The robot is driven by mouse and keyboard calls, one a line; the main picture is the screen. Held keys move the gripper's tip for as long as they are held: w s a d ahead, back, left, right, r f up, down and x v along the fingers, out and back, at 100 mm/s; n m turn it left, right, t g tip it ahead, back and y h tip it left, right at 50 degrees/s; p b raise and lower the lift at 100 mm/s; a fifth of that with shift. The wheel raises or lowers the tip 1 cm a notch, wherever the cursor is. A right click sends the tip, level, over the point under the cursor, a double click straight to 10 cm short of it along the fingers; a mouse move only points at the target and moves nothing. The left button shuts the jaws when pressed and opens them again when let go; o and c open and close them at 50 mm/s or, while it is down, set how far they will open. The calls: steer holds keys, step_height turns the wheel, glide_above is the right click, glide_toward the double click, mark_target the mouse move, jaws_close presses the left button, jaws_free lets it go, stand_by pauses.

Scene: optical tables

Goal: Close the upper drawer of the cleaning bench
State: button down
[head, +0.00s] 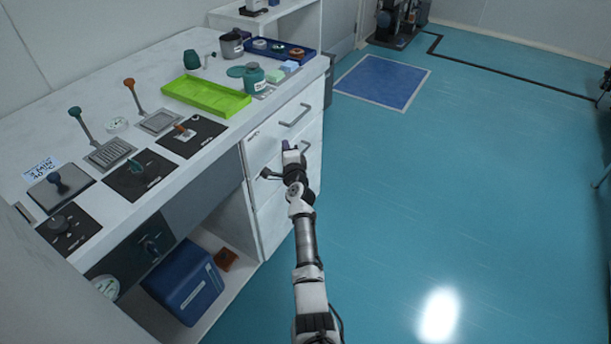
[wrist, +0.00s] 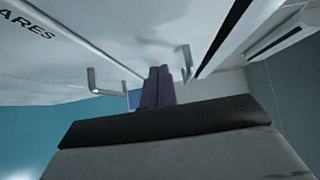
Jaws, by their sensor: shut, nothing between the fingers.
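The cleaning bench (head: 95,75) runs along the left of the head view, with a stack of white drawers at its far end. The upper drawer (head: 265,146) has a small label and a grey bar handle (head: 295,115). I cannot tell how far it stands out. My gripper (head: 288,146) is at the drawer fronts, just below that handle and by a lower handle. In the wrist view its dark purple fingers (wrist: 160,86) are together and empty, close to pale drawer panels and bar handles (wrist: 100,84). Whether they touch a drawer front is unclear.
A green tray (head: 206,96), a blue tray (head: 280,49), bottles and mats with tools lie on the worktop. A blue box (head: 185,287) sits on the open shelf below. The teal floor (head: 450,180) to the right is clear.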

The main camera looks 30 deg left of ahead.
steer(key=p+v, duration=0.2)
steer(key=v, duration=0.8)
steer(key=shift+d, duration=0.4)
